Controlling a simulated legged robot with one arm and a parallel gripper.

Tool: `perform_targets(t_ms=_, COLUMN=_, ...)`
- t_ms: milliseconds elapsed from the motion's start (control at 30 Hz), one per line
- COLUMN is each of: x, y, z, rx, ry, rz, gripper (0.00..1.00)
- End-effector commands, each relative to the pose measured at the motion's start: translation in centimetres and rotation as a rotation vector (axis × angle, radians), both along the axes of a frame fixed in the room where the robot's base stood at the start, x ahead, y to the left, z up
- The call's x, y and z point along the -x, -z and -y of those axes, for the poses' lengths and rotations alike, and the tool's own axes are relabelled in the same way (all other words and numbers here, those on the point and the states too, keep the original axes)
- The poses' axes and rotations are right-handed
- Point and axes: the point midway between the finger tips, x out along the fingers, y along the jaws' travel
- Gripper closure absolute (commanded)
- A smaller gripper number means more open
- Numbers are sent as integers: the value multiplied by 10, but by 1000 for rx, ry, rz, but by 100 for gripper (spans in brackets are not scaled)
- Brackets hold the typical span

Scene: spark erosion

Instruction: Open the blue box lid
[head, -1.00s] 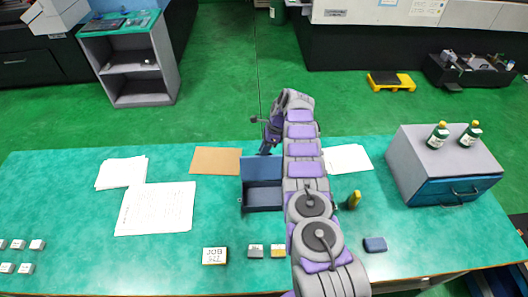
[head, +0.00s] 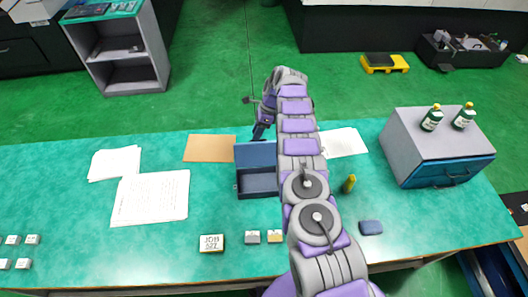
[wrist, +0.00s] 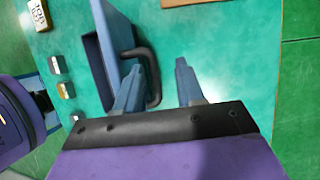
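The blue box (head: 257,193) stands on the green table left of my arm in the head view, its dark inside showing. Its lid (head: 254,155) is raised at the back edge, clear of the box opening. In the wrist view the lid (wrist: 116,25) and its black handle (wrist: 152,72) show at upper left. My gripper (wrist: 160,75) is open. The handle's outer bar lies between its two fingers, with the left finger overlapping the handle loop; contact cannot be told. In the head view my gripper (head: 260,132) is just behind the lid, partly hidden.
White papers (head: 150,198) and a brown sheet (head: 210,148) lie left of the box. A JOB block (head: 211,243) and small blocks (head: 252,237) are in front. A yellow-topped item (head: 349,184) and a grey drawer cabinet (head: 405,150) with two bottles are at right.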

Motion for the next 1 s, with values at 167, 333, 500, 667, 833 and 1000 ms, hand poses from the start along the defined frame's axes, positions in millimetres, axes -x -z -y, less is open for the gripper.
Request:
perform_targets(t_ms=167, x=4, y=-12, z=1, rx=3, ry=3, rz=-2, gripper=62)
perform_targets(t_ms=333, x=11, y=-13, z=3, rx=2, ry=6, rz=0, gripper=62)
perform_targets(t_ms=500, x=22, y=-14, z=3, rx=1, ry=1, rz=-3, gripper=62)
perform_targets(t_ms=667, x=32, y=-14, z=5, rx=0, ry=1, rz=-2, gripper=62)
perform_targets(t_ms=833, x=43, y=-16, z=7, rx=0, ry=3, rz=0, gripper=62)
perform_targets(t_ms=1000, x=58, y=-16, z=8, rx=-1, ry=1, rz=-4, gripper=62)
